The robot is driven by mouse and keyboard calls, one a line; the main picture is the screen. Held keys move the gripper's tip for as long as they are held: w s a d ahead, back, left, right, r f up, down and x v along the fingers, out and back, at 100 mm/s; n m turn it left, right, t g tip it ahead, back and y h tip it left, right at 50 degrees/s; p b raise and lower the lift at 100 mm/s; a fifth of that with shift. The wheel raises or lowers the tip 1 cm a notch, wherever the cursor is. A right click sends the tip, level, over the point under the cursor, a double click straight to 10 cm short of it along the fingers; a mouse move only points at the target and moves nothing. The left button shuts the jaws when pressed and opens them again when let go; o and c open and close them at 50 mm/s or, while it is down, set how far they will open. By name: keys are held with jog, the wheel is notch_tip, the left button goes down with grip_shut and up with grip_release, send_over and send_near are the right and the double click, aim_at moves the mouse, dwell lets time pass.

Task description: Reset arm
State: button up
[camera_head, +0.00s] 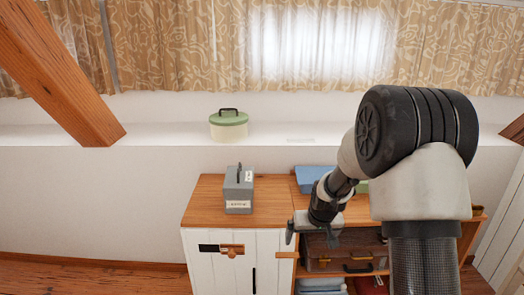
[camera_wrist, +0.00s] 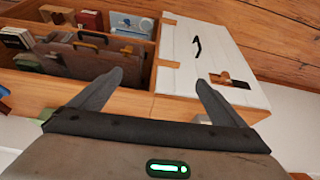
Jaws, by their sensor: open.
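My gripper (camera_head: 311,238) is in front of the wooden cabinet (camera_head: 204,207), just right of its white door (camera_head: 216,268), near the open shelf side. Its two fingers are spread with nothing between them, which also shows in the wrist view (camera_wrist: 159,80). My arm reaches in from the right of the head view and hides part of the cabinet's right side. In the wrist view the open compartments are at upper left and the white door (camera_wrist: 215,52) with its black handle is at upper right.
A grey box (camera_head: 238,192) with a handle and label stands on the cabinet top. A green-lidded round tin (camera_head: 229,126) sits on the wall ledge. A timber beam (camera_head: 55,75) slants at upper left. The floor at left is clear.

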jog(key=s+f+v, duration=0.1)
jog(key=s+v, duration=0.1)
jog(key=v, duration=0.9)
jog(key=s+a+f+v, duration=0.1)
jog(key=s+v, duration=0.1)
jog(key=v, duration=0.8)
jog(key=s+r, duration=0.3)
jog(key=s, duration=0.7)
jog(key=s+r, duration=0.3)
jog(key=s, duration=0.7)
notch_tip(320, 180, up, 15)
jog(key=p, duration=1.5)
jog(key=shift+a+r+m+t, duration=0.2)
jog(key=shift+r+m+t, duration=0.05)
jog(key=shift+m+t, duration=0.05)
